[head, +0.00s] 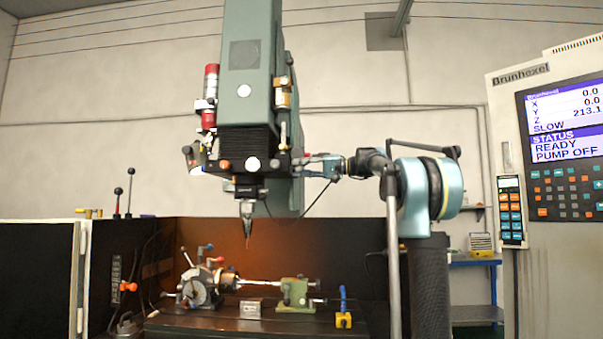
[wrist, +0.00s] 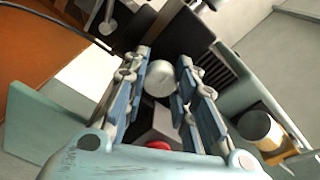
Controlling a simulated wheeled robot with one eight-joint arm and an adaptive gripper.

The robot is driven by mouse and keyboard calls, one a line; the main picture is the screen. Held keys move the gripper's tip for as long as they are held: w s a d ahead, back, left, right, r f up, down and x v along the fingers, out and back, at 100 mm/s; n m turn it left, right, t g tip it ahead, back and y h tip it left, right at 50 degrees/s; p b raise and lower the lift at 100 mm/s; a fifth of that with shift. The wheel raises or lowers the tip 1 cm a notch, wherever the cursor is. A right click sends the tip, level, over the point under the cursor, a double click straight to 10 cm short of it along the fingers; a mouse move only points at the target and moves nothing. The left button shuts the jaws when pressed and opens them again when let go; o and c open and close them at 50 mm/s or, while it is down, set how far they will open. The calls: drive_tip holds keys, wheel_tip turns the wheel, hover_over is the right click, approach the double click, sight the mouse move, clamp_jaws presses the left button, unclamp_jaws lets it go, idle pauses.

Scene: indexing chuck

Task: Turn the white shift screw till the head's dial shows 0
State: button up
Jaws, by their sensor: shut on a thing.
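The green milling head (head: 250,60) hangs over the bench, with a dark lower housing. My gripper (head: 297,164) reaches in from the right and meets the right side of that housing. In the wrist view the white shift screw (wrist: 159,78) is a short pale cylinder between the tips of my gripper (wrist: 165,82), which is shut on it. Two plain white discs show on the head, one high (head: 244,90) and one low (head: 253,163). I cannot read any dial number, nor tell which disc, if either, is the dial.
Below the head, an indexing chuck (head: 200,288) and a green tailstock (head: 296,293) stand on the dark table (head: 200,325) with a rod between them. The control panel (head: 565,150) is at the right. A red cylinder (head: 210,85) is on the head's left side.

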drive_tip(key=shift+f+m, duration=0.1)
drive_tip(key=shift+m, duration=0.7)
drive_tip(key=shift+w+m, duration=0.1)
drive_tip(key=shift+m, duration=0.9)
drive_tip(key=m, duration=0.3)
drive_tip(key=shift+d+m, duration=0.1)
drive_tip(key=shift+m, duration=0.2)
drive_tip(key=shift+f+m+g+h, duration=0.1)
drive_tip(key=shift+m+g+h, duration=0.3)
drive_tip(key=shift+m, duration=2.7)
drive_tip(key=o, duration=1.1)
drive_tip(key=shift+c, duration=0.2)
drive_tip(key=d, duration=1.2)
drive_tip(key=shift+s+r, duration=0.25)
drive_tip(key=shift+r, duration=0.1)
